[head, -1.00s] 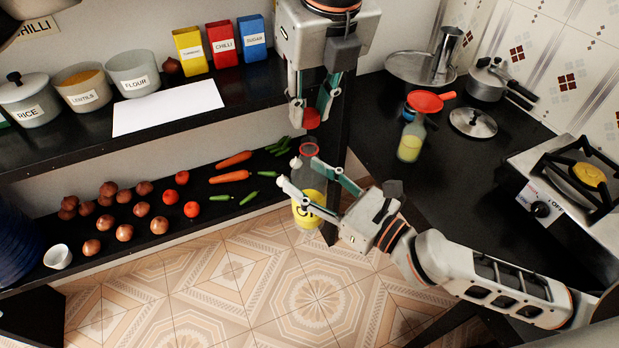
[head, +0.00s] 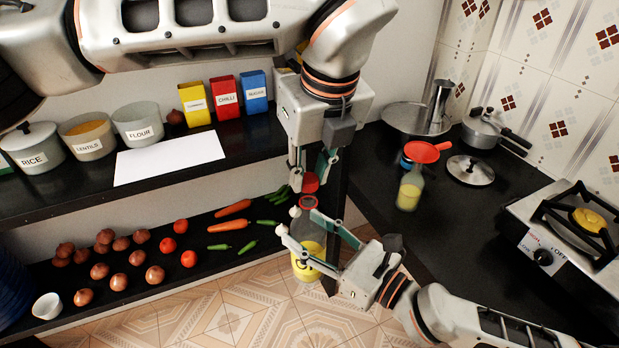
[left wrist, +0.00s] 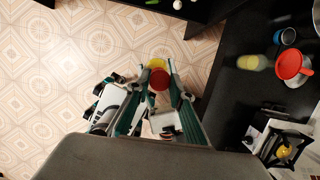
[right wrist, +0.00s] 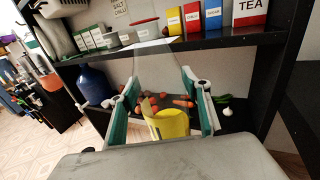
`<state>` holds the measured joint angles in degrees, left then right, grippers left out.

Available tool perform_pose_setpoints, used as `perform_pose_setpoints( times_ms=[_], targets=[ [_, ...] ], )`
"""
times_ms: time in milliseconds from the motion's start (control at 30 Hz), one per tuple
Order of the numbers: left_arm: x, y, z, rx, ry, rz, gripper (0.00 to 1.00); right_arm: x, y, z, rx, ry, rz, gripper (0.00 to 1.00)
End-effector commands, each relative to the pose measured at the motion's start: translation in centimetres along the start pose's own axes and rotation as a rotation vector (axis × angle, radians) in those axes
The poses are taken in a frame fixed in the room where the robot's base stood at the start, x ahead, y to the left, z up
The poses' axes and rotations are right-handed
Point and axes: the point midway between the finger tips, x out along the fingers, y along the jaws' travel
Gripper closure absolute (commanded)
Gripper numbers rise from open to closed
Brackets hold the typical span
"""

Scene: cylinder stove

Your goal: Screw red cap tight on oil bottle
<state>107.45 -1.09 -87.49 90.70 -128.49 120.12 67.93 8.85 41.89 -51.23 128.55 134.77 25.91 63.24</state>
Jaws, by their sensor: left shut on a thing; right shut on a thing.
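The oil bottle (head: 312,240) is clear, with yellow low on its body and a reddish ring at its mouth. My right gripper (head: 302,222) is shut around it and holds it upright in the air in front of the lower shelf. The bottle's yellow part (right wrist: 170,124) shows between the fingers in the right wrist view. My left gripper (head: 312,178) points down and is shut on the red cap (head: 310,183), just above the bottle mouth. In the left wrist view the red cap (left wrist: 159,80) overlaps the bottle. A small gap seems to separate cap and mouth; contact is unclear.
The lower shelf (head: 215,268) holds onions, tomatoes, carrots and chillies. Jars and boxes stand on the upper shelf. On the right counter are another bottle (head: 410,188) under a red funnel (head: 428,151), a pot lid (head: 469,170) and a stove (head: 575,225). Open floor lies below.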

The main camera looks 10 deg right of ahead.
Motion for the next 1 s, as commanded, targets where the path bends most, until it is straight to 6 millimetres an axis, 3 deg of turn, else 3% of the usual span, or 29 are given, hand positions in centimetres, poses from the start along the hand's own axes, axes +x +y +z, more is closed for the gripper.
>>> perform_pose_setpoints(
  times_ms=[467, 1000],
  targets=[
    [1.7, 0.0, -0.5, 0.000, -0.001, 0.000, 0.84, 0.0, 0.0, 0.1, -0.001, -0.002, 0.000, 0.91],
    [1.8, 0.0, -0.5, -0.001, -0.001, -0.001, 0.84, 0.0, 0.0, 0.1, -0.001, -0.002, 0.000, 0.91]
  ],
)
